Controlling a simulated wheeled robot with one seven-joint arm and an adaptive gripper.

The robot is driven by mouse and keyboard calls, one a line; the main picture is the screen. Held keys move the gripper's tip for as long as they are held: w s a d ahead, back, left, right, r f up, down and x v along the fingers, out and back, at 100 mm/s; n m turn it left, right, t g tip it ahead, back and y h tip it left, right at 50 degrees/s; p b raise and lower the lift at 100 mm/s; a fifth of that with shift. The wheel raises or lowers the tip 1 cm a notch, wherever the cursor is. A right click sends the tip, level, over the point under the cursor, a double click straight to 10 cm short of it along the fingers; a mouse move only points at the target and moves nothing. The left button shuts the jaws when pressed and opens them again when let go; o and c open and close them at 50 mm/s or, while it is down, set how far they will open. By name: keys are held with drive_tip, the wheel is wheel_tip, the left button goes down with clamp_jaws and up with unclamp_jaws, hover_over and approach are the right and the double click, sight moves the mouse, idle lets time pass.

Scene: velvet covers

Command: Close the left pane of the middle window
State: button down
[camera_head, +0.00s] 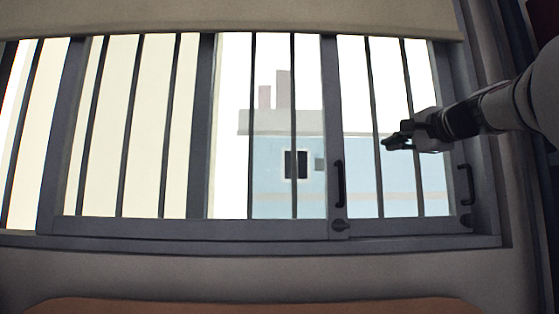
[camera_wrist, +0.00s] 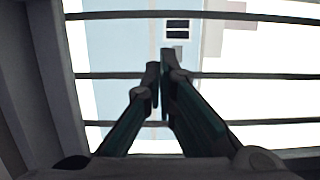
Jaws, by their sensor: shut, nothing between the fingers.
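A wide dark grey sliding window (camera_head: 270,228) with vertical bars fills most of the head view. One stile (camera_head: 331,110) right of centre carries a black vertical handle (camera_head: 340,185) with a small latch (camera_head: 339,225) below it. A second black handle (camera_head: 468,185) is on the stile at the right end. I cannot tell which pane is the left one of the middle window, or how far it is open. My gripper (camera_head: 386,143) is shut and empty, above and between the two handles. In the wrist view its fingertips (camera_wrist: 160,72) are together before the bars.
A beige blind (camera_head: 230,17) hangs across the top of the window. A brown padded edge (camera_head: 250,305) runs along the bottom below the wall. A dark frame (camera_head: 488,120) and wall stand at the right, close to my arm. A pale blue building (camera_head: 285,170) shows outside.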

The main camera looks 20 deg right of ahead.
drive_tip(key=w+p, duration=0.2)
drive_tip(key=w, duration=0.7)
drive_tip(key=shift+d+p, duration=0.15)
drive_tip(key=shift+p, duration=0.15)
drive_tip(key=a, duration=0.1)
drive_tip(key=a+p, duration=0.1)
drive_tip(key=a, duration=0.1)
drive_tip(key=shift+w+a, duration=0.15)
drive_tip(key=shift+w, duration=0.25)
drive_tip(key=shift+w+a, duration=0.25)
drive_tip(key=shift+a, duration=0.1)
